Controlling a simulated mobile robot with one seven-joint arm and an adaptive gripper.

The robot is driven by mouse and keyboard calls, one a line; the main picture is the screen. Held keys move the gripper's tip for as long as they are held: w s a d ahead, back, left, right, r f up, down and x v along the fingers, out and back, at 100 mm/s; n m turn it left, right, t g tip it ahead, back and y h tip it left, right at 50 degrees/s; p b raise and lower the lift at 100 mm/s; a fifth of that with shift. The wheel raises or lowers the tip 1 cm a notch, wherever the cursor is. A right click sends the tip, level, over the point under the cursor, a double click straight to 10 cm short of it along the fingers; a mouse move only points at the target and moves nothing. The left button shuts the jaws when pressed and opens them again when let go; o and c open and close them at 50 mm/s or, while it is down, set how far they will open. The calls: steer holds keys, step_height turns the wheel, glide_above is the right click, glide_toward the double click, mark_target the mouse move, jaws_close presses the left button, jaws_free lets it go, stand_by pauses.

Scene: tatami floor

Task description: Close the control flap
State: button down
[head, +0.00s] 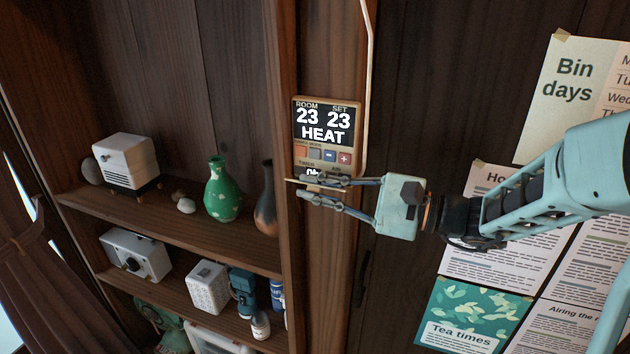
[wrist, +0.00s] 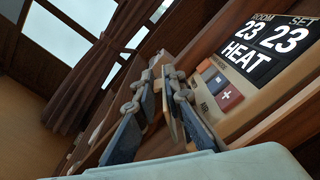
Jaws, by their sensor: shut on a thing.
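The control panel (head: 300,127) is a beige wall unit on the wooden post, with a dark display reading ROOM 23, SET 23 and HEAT. It also shows at the right of the wrist view (wrist: 262,98). Below the display is a row of small buttons, including a red plus. The control flap (wrist: 169,110) is a thin beige plate seen nearly edge-on between my fingers, standing out from the panel. In the head view only a sliver of the flap (head: 291,181) shows at the fingertips. My gripper (head: 314,189) is shut on the flap and hides the panel's lower part.
Shelves on the left hold a white box-shaped appliance (head: 126,162), a green vase (head: 222,190) and a dark vase (head: 266,205) close to the post. Paper notices (head: 500,250) hang on the wall behind my arm. A pale cable (head: 369,60) runs down beside the panel.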

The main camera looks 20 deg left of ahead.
steer(key=m+p, duration=0.1)
steer(key=r+m+p, duration=0.1)
steer(key=m, duration=0.1)
steer(key=shift+w+p, duration=0.2)
steer(key=shift+p, duration=0.15)
steer(key=shift+w+d+m+p, duration=0.1)
steer(key=shift+w+m+p, duration=0.05)
steer(key=shift+m+p, duration=0.65)
